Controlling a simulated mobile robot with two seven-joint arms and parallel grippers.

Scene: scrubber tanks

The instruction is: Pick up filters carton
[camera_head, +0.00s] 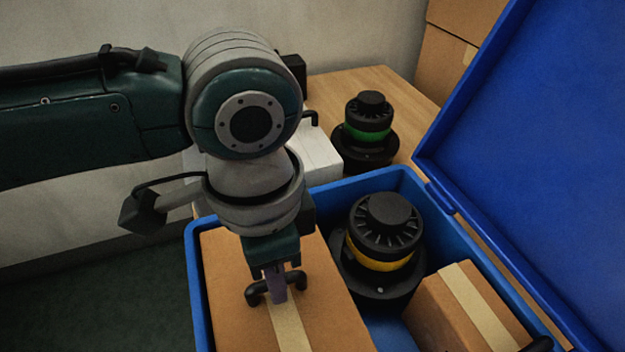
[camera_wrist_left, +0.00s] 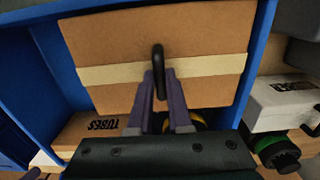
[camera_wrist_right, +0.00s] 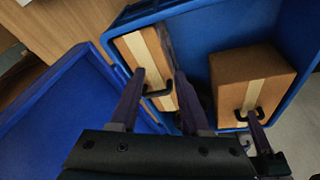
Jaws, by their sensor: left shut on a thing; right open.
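A large brown carton (camera_head: 225,275) with a pale tape strip and a black handle (camera_head: 262,290) sits at the left in the blue crate (camera_head: 405,180); I see no lettering on it. My left gripper (camera_head: 275,285) is shut on that handle, and the left wrist view shows its fingers (camera_wrist_left: 159,82) around it. A smaller carton (camera_head: 460,310) stands at the right in the crate; the left wrist view shows it lettered TUBES (camera_wrist_left: 95,135). My right gripper (camera_wrist_right: 160,75) is open above this smaller carton; its handle (camera_wrist_right: 160,92) appears between the fingers, apparently ungrasped.
A black unit with a yellow band (camera_head: 380,240) stands in the crate between the cartons. A similar green-banded unit (camera_head: 367,130) and a white box (camera_head: 318,155) stand on the wooden table (camera_head: 400,85) behind. The blue lid (camera_head: 530,140) stands open at the right.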

